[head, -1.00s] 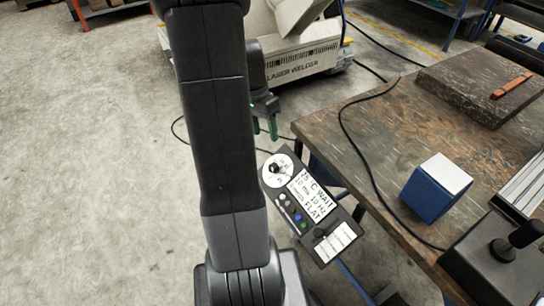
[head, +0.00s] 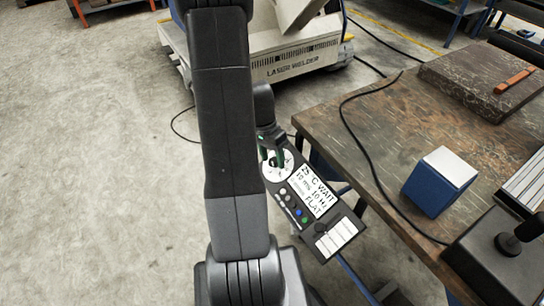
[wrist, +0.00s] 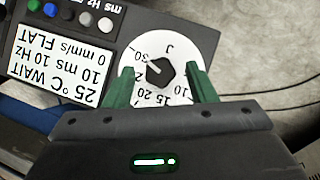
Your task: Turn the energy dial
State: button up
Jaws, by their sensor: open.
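The energy dial is a black knob (wrist: 160,72) on a round white scale plate (wrist: 168,50) with numbers and a "J". Its white pointer line aims toward the 30 mark in the wrist view. The plate also shows at the upper left of the control panel (head: 325,243) in the head view. My gripper (wrist: 161,84) is open, with one green finger on each side of the knob and a visible gap to it. In the head view my gripper (head: 272,160) is over the scale plate and partly hides the dial. I cannot tell its exact height over the plate.
The panel carries a text display (head: 313,190) and several coloured buttons beside the dial. A brown workbench (head: 390,130) stands to the right, with a blue and white box (head: 432,190) on it. A laser welder (head: 300,65) stands behind. Cables run nearby.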

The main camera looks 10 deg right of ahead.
jog(key=c, duration=1)
jog(key=shift+n, duration=0.3)
jog(key=n, duration=0.1)
jog(key=n+g+h, duration=0.1)
jog(key=n, duration=0.1)
jog(key=shift+w+a+g+h, duration=0.2)
jog(key=shift+g+h, duration=0.1)
jog(key=shift+a+f+n+g+h, duration=0.15)
jog(key=shift+n+g+h, duration=0.25)
jog(key=shift+n+h, duration=1.2)
jog(key=shift+n+y, duration=0.4)
jog(key=shift+n, duration=0.1)
jog(key=o, duration=1)
